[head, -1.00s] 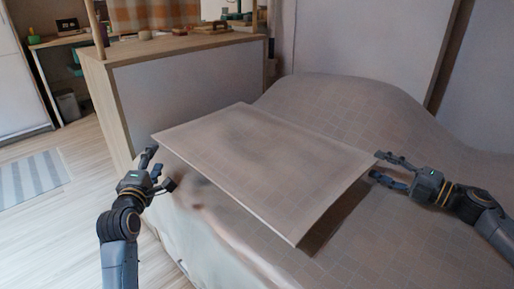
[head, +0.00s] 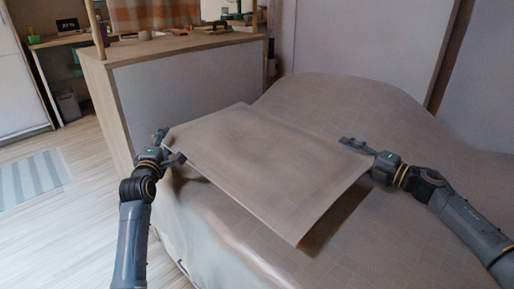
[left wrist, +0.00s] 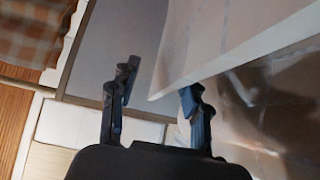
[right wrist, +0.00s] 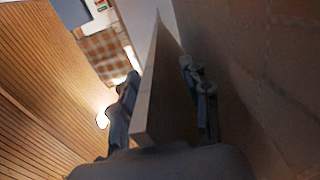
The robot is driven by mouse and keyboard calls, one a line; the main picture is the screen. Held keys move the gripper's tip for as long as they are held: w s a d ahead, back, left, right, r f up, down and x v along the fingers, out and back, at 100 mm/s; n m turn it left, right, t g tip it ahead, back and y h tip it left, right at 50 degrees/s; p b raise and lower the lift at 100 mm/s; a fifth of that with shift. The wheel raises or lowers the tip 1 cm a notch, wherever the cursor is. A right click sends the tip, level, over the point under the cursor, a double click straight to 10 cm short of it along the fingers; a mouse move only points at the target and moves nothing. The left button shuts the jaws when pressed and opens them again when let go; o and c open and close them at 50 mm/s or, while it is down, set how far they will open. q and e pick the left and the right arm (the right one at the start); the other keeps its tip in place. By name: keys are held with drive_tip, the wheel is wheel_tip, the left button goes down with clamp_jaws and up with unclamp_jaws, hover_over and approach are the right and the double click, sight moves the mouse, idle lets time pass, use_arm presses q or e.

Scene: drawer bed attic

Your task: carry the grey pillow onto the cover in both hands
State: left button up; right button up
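The grey pillow (head: 270,165) looks like a flat, brownish-grey slab above the matching cover (head: 400,225), with a dark shadow under its near edge. My left gripper (head: 169,147) is at its left corner. In the left wrist view the fingers are spread, with the pillow's corner (left wrist: 185,60) reaching between them, nearer the right finger. My right gripper (head: 358,149) is at its right corner, its lower finger hidden in the head view. In the right wrist view the pillow's edge (right wrist: 147,115) stands between two open fingers, with gaps beside it.
A wooden cabinet (head: 180,90) with items on top stands beyond the bed at the left. Walls close off the back and right. The cover rises in a hump behind the pillow.

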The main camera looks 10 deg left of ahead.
use_arm(q)
clamp_jaws()
use_arm(e)
clamp_jaws()
use_arm(q)
drive_tip(key=shift+r, duration=0.1)
use_arm(e)
drive_tip(key=shift+r, duration=0.1)
